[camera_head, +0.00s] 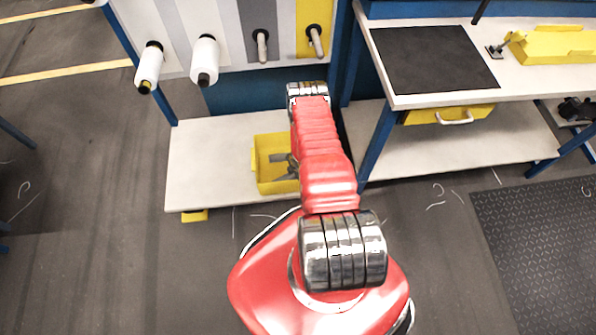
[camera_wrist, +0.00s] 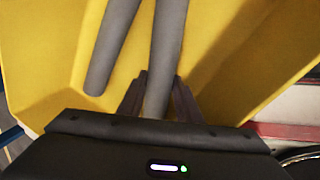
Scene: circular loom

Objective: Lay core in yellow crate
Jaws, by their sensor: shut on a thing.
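The yellow crate (camera_head: 276,187) stands on the low white shelf, partly hidden by my arm in the head view. Its yellow inside (camera_wrist: 50,60) fills most of the wrist view. My gripper (camera_wrist: 158,95) is shut on a grey core (camera_wrist: 166,45), a slim rod that points into the crate. A second grey core (camera_wrist: 110,45) is beside it on the left in the wrist view, apart from my fingers. Small dark grey shapes show inside the crate in the head view. Whether the held core touches the crate floor I cannot tell.
Two white bobbins (camera_head: 205,60) and two bare grey holders (camera_head: 262,45) are on the panel above the shelf (camera_head: 215,150). A workbench (camera_head: 430,85) with a black mat and yellow drawer (camera_head: 447,114) stands at the right. The shelf left of the crate is clear.

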